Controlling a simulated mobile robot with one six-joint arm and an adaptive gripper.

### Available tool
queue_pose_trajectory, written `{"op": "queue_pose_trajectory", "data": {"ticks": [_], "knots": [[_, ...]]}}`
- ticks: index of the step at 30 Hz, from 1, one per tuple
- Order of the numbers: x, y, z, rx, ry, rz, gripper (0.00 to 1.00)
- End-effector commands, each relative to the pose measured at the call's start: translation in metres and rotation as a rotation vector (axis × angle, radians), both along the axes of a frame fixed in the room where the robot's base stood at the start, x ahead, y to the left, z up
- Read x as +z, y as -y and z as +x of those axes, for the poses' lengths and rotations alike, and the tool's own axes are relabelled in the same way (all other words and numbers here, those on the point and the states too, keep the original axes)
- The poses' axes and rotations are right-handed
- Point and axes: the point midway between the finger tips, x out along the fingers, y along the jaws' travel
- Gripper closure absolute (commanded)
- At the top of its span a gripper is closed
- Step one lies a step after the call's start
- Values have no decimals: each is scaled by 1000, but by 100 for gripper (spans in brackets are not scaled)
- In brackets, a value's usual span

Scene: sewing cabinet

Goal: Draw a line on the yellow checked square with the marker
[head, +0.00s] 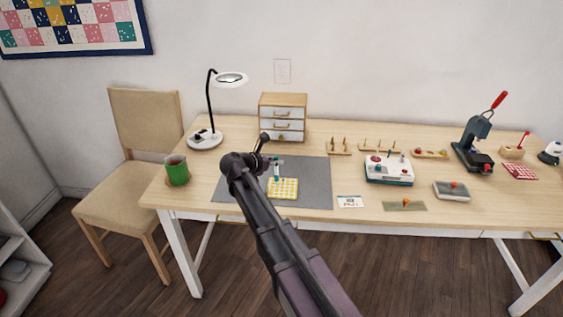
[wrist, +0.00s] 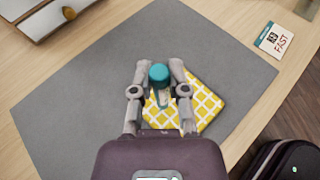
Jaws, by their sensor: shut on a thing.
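The yellow checked square (head: 283,189) lies flat on the grey mat (head: 312,180). In the wrist view the square (wrist: 207,90) lies below and to the right of the fingers, partly hidden by them. My gripper (wrist: 159,82) is shut on the marker, whose teal end (wrist: 158,74) points up toward the wrist camera. In the head view the marker (head: 277,168) stands roughly upright at the square's far edge, partly hidden by my arm. I cannot tell whether its tip touches the cloth.
A small drawer cabinet (head: 283,117) stands behind the mat. A white card (head: 350,201), a white device (head: 389,169) and a press (head: 473,147) are to the right. The mat around the square is clear.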

Motion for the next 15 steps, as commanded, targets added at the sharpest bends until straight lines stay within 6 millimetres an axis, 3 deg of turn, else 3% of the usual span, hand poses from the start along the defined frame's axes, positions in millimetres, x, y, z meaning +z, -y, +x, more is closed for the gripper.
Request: {"op": "queue_pose_trajectory", "data": {"ticks": [15], "knots": [[0, 7, 0, 0, 0, 0, 100]]}}
